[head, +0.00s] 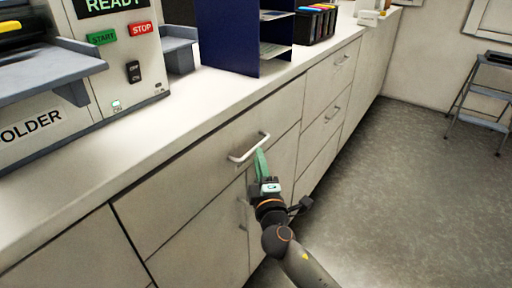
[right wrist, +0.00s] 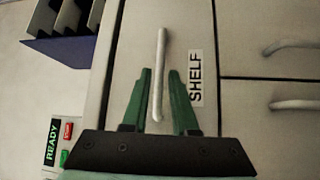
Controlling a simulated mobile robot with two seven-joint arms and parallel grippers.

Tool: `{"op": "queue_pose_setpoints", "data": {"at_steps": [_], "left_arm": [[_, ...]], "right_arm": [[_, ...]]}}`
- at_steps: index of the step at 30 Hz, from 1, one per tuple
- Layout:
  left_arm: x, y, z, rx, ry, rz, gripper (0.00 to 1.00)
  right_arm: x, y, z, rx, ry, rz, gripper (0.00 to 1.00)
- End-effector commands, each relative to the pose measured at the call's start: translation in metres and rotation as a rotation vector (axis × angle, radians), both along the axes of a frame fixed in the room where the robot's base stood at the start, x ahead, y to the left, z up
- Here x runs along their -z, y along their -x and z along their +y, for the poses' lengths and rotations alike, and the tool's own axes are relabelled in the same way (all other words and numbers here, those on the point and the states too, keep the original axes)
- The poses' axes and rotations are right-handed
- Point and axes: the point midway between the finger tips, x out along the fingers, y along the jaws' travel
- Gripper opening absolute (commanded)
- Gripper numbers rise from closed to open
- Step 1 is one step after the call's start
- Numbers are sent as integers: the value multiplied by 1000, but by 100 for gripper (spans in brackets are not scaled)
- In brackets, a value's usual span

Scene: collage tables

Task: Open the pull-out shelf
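The closed shelf front (head: 185,175) is a pale panel below the counter, flush with its neighbours. It carries a silver bar handle (head: 250,149), and in the right wrist view a "SHELF" label (right wrist: 196,77) is beside the handle (right wrist: 160,60). My right gripper (head: 261,156), with green fingers, is just below and in front of the handle. In the right wrist view, my right gripper (right wrist: 160,74) is open, and the lower part of the handle shows between its fingers. I cannot tell how deep the fingers reach around it. My left gripper is not in view.
On the counter (head: 150,130) stand a machine (head: 120,65) with START and STOP buttons, a blue divider (head: 225,35) and dark ink containers (head: 315,22). Other drawers (head: 325,115) lie beyond. The grey floor (head: 400,180) to the right is clear; a step stool (head: 480,95) stands farther off.

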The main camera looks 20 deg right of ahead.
Motion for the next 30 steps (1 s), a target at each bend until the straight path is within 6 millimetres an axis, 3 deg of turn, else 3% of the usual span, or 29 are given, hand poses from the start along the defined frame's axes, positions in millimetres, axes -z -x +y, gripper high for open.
{"op": "queue_pose_setpoints", "data": {"at_steps": [3,9,22,30], "left_arm": [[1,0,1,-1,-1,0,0],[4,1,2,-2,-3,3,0],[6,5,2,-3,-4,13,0],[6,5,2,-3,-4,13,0]], "right_arm": [[-3,-22,-3,0,1,-1,27],[-6,-45,-6,1,-1,0,27],[-6,-53,-7,0,-2,1,27],[-6,-52,-7,0,-1,1,0]]}}
